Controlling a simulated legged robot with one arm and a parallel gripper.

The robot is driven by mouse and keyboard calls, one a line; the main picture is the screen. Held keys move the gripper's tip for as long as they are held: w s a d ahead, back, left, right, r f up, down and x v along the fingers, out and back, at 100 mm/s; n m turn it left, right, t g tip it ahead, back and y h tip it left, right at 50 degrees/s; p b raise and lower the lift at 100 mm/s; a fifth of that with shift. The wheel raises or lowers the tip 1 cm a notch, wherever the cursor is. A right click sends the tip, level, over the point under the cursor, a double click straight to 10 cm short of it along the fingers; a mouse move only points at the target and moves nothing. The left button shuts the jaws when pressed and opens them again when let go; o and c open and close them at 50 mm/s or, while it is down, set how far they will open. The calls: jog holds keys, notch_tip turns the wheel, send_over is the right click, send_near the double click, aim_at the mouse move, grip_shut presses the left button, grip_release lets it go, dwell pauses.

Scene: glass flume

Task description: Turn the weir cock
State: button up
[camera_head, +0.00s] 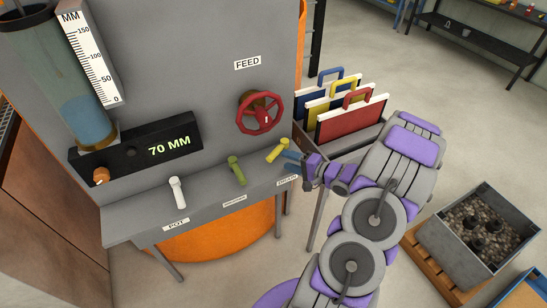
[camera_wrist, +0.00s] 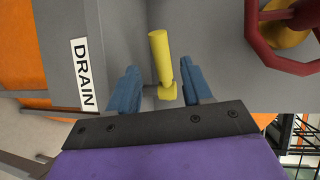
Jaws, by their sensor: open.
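A yellow lever cock (camera_head: 278,151) sits at the right end of the grey panel's ledge, by the DRAIN label (camera_head: 287,181). A green lever cock (camera_head: 237,170) is in the middle above a small label that I cannot read, and a white one (camera_head: 177,191) is by the POT label. No label that I can read says weir. My gripper (camera_head: 293,162) is open at the yellow cock. In the wrist view, its blue fingers (camera_wrist: 158,76) stand on either side of the yellow cock's lower end (camera_wrist: 166,91), with gaps showing; its handle points up the picture.
A red FEED handwheel (camera_head: 260,112) is just above the yellow cock and shows at the wrist view's upper right. A gauge tube (camera_head: 83,118) and a display reading 70 MM (camera_head: 135,148) are at left. Coloured boards (camera_head: 352,117) in a rack stand close behind my gripper.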

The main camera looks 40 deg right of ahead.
aim_at(273, 156)
jog(key=b+x, duration=0.1)
jog(key=x, duration=0.6)
jog(key=shift+w+a+b, duration=0.1)
jog(key=shift+w+b, duration=0.1)
jog(key=shift+b, duration=0.2)
grip_shut()
jog(key=shift+s+f, duration=0.1)
